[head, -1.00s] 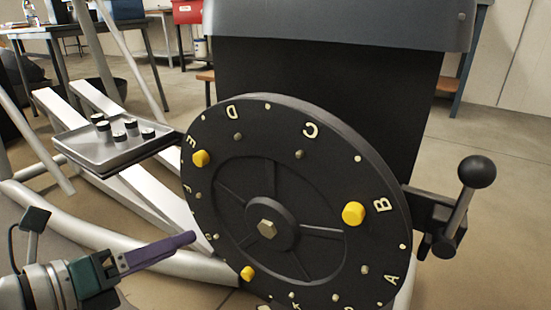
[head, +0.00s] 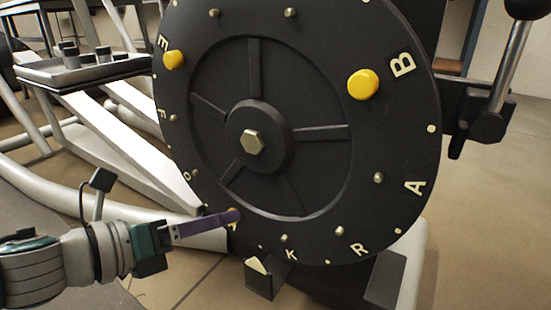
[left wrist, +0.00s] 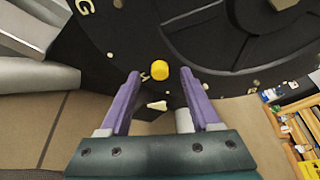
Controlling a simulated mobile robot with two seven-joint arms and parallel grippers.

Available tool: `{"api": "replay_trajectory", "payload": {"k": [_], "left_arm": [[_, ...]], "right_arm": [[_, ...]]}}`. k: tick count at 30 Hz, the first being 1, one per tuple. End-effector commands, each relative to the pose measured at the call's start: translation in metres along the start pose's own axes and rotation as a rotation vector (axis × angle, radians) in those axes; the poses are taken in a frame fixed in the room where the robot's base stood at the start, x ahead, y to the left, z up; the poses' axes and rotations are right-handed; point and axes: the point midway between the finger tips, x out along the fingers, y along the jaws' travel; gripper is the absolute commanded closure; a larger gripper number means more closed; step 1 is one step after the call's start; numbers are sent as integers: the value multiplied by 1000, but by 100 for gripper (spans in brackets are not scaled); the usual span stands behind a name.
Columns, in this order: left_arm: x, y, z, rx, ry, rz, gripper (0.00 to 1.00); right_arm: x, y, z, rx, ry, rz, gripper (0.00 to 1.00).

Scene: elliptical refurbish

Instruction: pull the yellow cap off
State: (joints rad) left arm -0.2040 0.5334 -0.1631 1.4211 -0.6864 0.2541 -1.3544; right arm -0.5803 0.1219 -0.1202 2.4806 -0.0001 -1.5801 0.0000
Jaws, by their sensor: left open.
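A black dial wheel (head: 320,170) with pale letters and small pegs fills the middle of the head view. Yellow caps sit near E (head: 174,60) and near B (head: 363,84). A third yellow cap (left wrist: 158,72) sits low on the rim; in the head view it is mostly hidden behind my left gripper (head: 234,216). In the left wrist view this cap appears centred between the tips of the two purple fingers, which are apart with a gap on each side. Whether the tips reach around the cap is unclear. My right gripper is in neither view.
A lever with a black knob (head: 490,125) sticks out at the wheel's right. A tray (head: 85,70) with several dark-topped pieces stands at left, above pale frame beams. A wooden rack (left wrist: 298,130) shows at right in the left wrist view.

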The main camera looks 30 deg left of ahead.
Motion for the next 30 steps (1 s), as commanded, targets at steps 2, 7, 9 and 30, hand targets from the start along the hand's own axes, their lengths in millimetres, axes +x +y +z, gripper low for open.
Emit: {"api": "replay_trajectory", "payload": {"k": [2, 7, 9, 30], "left_arm": [[9, 1, -1, 1, -1, -1, 36], [15, 0, 0, -1, 0, 1, 36], [15, 0, 0, -1, 0, 1, 36], [14, 0, 0, -1, 0, 1, 100]], "right_arm": [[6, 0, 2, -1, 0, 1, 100], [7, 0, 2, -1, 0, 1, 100], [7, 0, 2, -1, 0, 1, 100], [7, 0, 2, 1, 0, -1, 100]]}}
